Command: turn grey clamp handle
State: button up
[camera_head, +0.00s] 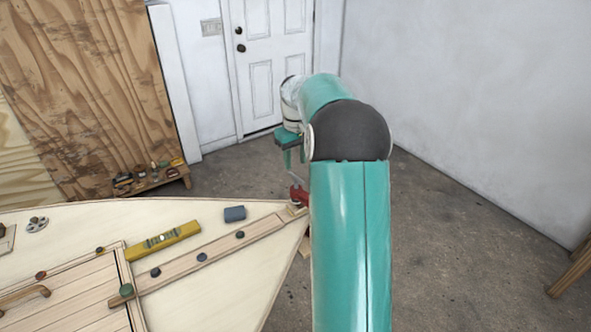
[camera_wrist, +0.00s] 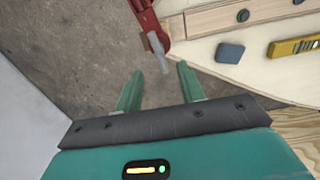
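A red clamp (camera_head: 299,195) sits at the pointed end of the pale plywood hull (camera_head: 205,216). In the wrist view the red clamp (camera_wrist: 147,18) is at the top, with its grey handle (camera_wrist: 159,53) pointing down toward my gripper. My gripper (camera_wrist: 160,69) has two green fingers spread apart. The lower end of the grey handle lies about between the fingertips in the picture; I see no finger touching it. In the head view my gripper (camera_head: 290,158) is just above the clamp, and my arm hides part of the area.
A yellow level (camera_head: 162,242) and a blue-grey block (camera_head: 235,213) lie on the hull, near a wooden strip (camera_head: 215,250) with dark knobs. A low wooden stand (camera_head: 150,180) with small items is behind. Concrete floor is clear around the hull's tip.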

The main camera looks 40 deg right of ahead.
aim_at(295, 176)
notch_tip(295, 176, up, 8)
jog(key=shift+r, duration=0.2)
dwell(0.3)
